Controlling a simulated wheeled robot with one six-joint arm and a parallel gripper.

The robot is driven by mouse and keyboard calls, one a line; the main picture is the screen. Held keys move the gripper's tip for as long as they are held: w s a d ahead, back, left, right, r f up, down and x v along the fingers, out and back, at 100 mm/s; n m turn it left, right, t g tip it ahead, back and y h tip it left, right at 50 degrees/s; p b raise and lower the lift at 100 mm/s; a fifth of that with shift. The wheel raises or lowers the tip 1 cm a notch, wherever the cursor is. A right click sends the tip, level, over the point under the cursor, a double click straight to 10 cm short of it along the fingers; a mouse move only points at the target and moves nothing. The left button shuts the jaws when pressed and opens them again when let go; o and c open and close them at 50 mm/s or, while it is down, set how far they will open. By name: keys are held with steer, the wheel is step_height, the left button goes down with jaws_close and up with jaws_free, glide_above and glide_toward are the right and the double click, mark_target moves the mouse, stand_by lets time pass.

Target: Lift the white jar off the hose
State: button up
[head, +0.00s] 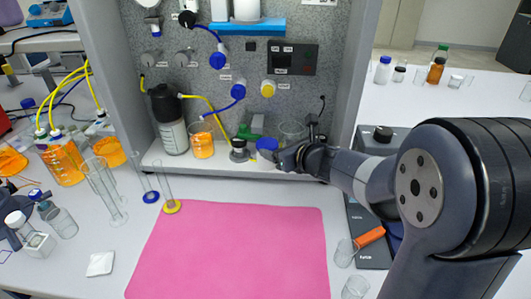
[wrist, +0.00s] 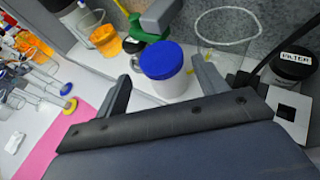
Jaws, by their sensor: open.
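The white jar (head: 267,146) with a blue lid stands on the rig's shelf. In the wrist view the jar (wrist: 165,80) stands upright between the spread fingers of my gripper (wrist: 160,70). My gripper is open, with visible space on both sides of the jar. In the head view my gripper (head: 287,158) is at the shelf edge, just right of the jar and partly covering it. A yellow hose (head: 215,112) runs down the panel toward the shelf left of the jar. Where it passes under the jar is hidden.
A clear beaker (head: 291,131) stands close behind my gripper. A green object (head: 257,125) is behind the jar. A small metal-topped container (head: 239,150) and an orange-filled beaker (head: 202,146) stand to its left. A black-lidded filter jar (wrist: 292,65) is on the right.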

mark_target(267, 143)
steer(key=shift+p+x, duration=0.3)
steer(key=shift+x, duration=3.1)
steer(key=shift+r, duration=0.1)
steer(key=shift+c, duration=0.3)
steer(key=c, duration=0.7)
